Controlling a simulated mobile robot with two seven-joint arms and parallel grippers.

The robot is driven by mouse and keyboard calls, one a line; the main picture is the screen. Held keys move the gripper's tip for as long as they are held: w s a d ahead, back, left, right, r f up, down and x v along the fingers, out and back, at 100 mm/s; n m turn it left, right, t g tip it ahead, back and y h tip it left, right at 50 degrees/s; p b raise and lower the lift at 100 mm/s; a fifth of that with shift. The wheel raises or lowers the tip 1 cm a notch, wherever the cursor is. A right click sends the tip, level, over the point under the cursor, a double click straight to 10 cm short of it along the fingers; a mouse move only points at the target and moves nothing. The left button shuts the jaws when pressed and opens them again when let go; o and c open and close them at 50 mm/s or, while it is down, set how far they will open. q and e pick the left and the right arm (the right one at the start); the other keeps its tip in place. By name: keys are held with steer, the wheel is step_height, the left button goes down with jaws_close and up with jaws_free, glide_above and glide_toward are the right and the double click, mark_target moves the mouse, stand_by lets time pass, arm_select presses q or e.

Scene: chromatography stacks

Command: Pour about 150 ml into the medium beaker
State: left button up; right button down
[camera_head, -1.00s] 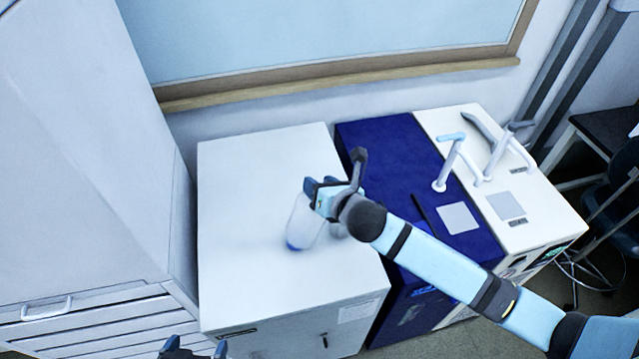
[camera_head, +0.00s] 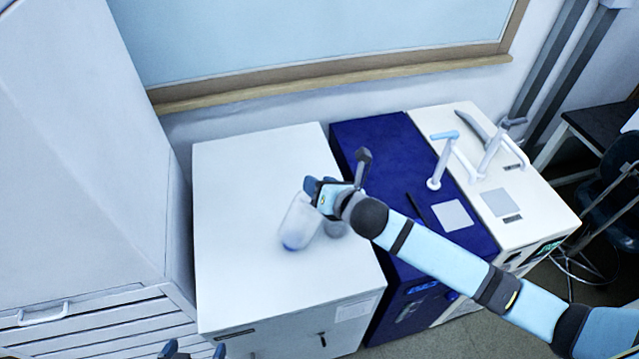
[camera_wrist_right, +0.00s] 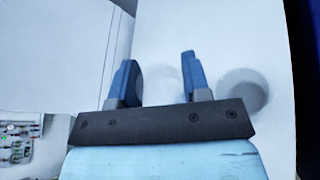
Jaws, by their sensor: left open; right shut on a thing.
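My right gripper (camera_head: 318,192) is shut on a translucent whitish vessel (camera_head: 298,222) above the white cabinet top. A second clear vessel, perhaps the medium beaker (camera_head: 336,229), shows partly behind my right gripper, to the right of the held vessel. In the right wrist view it looks like a pale round shape (camera_wrist_right: 246,90) right of the fingers. The held vessel is very faint between the fingers there. My left gripper (camera_head: 195,351) is open and empty at the bottom edge.
The white cabinet top (camera_head: 240,190) is otherwise clear. A dark blue unit (camera_head: 375,145) and a cream instrument with upright handles (camera_head: 520,200) stand to its right. A tall white cabinet (camera_head: 80,150) stands at left, and a window ledge (camera_head: 330,77) runs behind.

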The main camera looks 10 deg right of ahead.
steer(key=shift+w+d+f+m, duration=0.1)
steer(key=shift+d+m, duration=0.05)
steer(key=shift+m, duration=0.15)
steer(key=shift+f+m+y, duration=0.3)
steer(key=shift+m+y, duration=0.1)
steer(key=shift+f, duration=0.1)
stand_by(0.4)
steer(key=shift+d+f+m+y+b, duration=0.1)
steer(key=shift+f+m+y+b, duration=0.2)
steer(key=shift+m+b, duration=0.1)
steer(key=shift+f, duration=0.15)
